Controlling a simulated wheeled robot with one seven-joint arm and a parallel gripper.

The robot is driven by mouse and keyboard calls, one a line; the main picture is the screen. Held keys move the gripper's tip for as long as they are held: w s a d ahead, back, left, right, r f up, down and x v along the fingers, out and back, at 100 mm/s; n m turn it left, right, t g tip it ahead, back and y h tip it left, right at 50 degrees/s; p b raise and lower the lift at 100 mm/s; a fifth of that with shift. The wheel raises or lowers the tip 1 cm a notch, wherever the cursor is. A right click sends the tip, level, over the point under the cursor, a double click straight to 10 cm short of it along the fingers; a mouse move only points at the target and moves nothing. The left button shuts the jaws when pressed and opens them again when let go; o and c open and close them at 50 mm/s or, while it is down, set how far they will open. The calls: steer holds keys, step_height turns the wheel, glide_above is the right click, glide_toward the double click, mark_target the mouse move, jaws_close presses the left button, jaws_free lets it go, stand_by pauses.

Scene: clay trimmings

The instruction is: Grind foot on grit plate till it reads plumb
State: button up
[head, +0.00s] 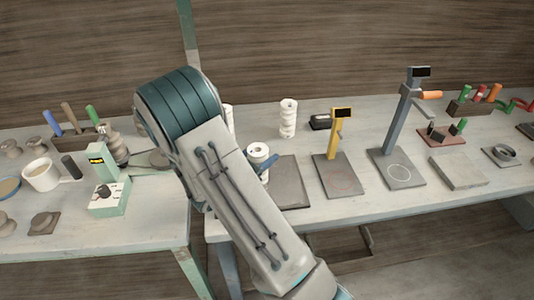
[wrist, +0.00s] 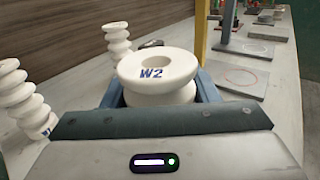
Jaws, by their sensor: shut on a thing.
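My gripper (wrist: 160,92) is shut on a white ribbed ceramic piece marked W2 (wrist: 152,66); its blue fingers sit on either side. In the head view the white piece (head: 258,151) shows beside my arm, near a flat dark plate (head: 293,190), which may be the grit plate. The piece looks about upright. Its foot is hidden, so I cannot tell whether it touches the plate. A yellow post gauge (head: 334,142) with a dark display (head: 342,113) stands on a plate with a red circle (head: 340,182). I cannot read the display.
Another white ribbed piece (head: 288,119) stands behind, near a small black box (head: 320,122). A green device (head: 108,194) and cups are on the left bench.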

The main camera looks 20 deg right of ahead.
steer(key=shift+w+a+r, duration=0.1)
steer(key=shift+w+a, duration=0.1)
steer(key=shift+a, duration=0.45)
steer(key=shift+w+a+r, duration=0.1)
steer(key=shift+w+a, duration=0.05)
steer(key=shift+a, duration=0.45)
steer(key=shift+s+d+f, duration=0.1)
steer(key=shift+s+d, duration=0.2)
steer(key=shift+d, duration=0.6)
steer(key=shift+s+d+f, duration=0.1)
steer(key=shift+s+d, duration=0.15)
steer(key=shift+d, duration=0.65)
steer(key=shift+s+d+f, duration=0.1)
steer(key=shift+s+d, duration=0.2)
steer(key=shift+d, duration=0.6)
steer(key=shift+w+a, duration=0.3)
steer(key=shift+a, duration=0.65)
steer(key=shift+w+a, duration=0.25)
steer(key=shift+a, duration=0.7)
steer(key=shift+w+a, duration=0.3)
steer(key=shift+a, duration=0.65)
steer(key=shift+a, duration=0.1)
